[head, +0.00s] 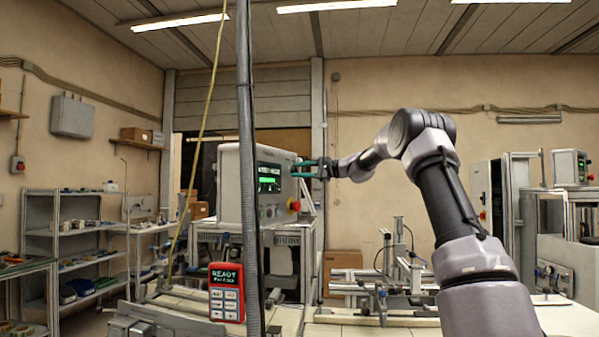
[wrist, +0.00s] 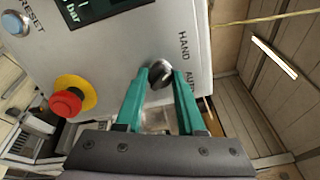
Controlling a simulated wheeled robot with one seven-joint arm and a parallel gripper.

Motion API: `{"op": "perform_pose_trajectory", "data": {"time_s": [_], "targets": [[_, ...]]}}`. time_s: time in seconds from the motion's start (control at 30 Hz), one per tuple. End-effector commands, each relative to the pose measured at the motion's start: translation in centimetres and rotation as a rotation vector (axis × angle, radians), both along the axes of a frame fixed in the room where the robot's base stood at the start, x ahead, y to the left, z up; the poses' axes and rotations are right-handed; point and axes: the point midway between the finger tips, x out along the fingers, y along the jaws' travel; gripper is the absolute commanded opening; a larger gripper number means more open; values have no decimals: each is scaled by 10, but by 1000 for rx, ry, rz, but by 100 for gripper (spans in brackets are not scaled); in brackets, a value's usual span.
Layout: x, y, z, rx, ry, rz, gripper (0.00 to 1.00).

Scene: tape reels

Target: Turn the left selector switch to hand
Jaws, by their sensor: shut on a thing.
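The selector switch (wrist: 160,73) is a dark round knob on the grey front panel (wrist: 120,45) of a control box. The words HAND and AUTO are printed beside it, to its right in the wrist view. My gripper (wrist: 161,78) has its two teal fingers on either side of the knob, shut on it. I cannot tell which word the knob points to. In the head view my gripper (head: 306,168) reaches the right side of the control box (head: 229,185), and the knob is too small to make out.
A red emergency button (wrist: 67,103) on a yellow base and a blue RESET button (wrist: 16,23) sit on the same panel. A dark display (head: 269,178) faces the room. A grey post (head: 247,120) and a red READY handset (head: 226,291) stand in front.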

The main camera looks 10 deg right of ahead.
Motion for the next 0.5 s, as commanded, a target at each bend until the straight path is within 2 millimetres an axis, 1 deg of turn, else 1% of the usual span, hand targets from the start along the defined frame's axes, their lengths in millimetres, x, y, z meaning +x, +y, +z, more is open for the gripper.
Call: {"op": "perform_pose_trajectory", "data": {"time_s": [0.03,0.07,0.1,0.37,0.5], "targets": [[0,0,-1,-1,2,1,49],[0,0,-1,-1,2,0,61],[0,0,-1,-1,2,1,68],[0,0,-1,0,1,0,68],[-4,-7,0,0,1,-2,68]]}}
